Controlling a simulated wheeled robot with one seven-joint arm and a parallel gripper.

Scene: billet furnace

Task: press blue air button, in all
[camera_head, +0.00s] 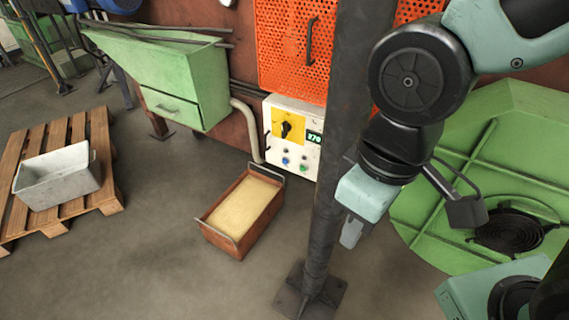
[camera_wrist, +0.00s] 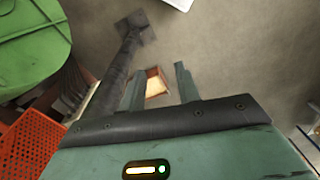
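The white control box (camera_head: 293,136) hangs low on the wall, below the orange mesh panel. Its face has a yellow plate with a black rotary knob (camera_head: 286,127), a lit green display (camera_head: 315,137) and a few small buttons. The blue button (camera_head: 285,161) is at the lower left of the face. A greenish button (camera_head: 303,168) is beside it. My gripper (camera_head: 351,234) points down, right of the dark post and apart from the box. In the wrist view my gripper (camera_wrist: 159,68) has its two fingers spread with nothing held. The buttons cannot be made out there.
A dark post (camera_head: 325,190) stands between my gripper and the control box. A brown sand-filled box (camera_head: 215,238) sits on the floor below. A green round structure (camera_head: 430,225) is at right. A pallet (camera_head: 75,135) bears a grey bin (camera_head: 58,178). Open floor lies front left.

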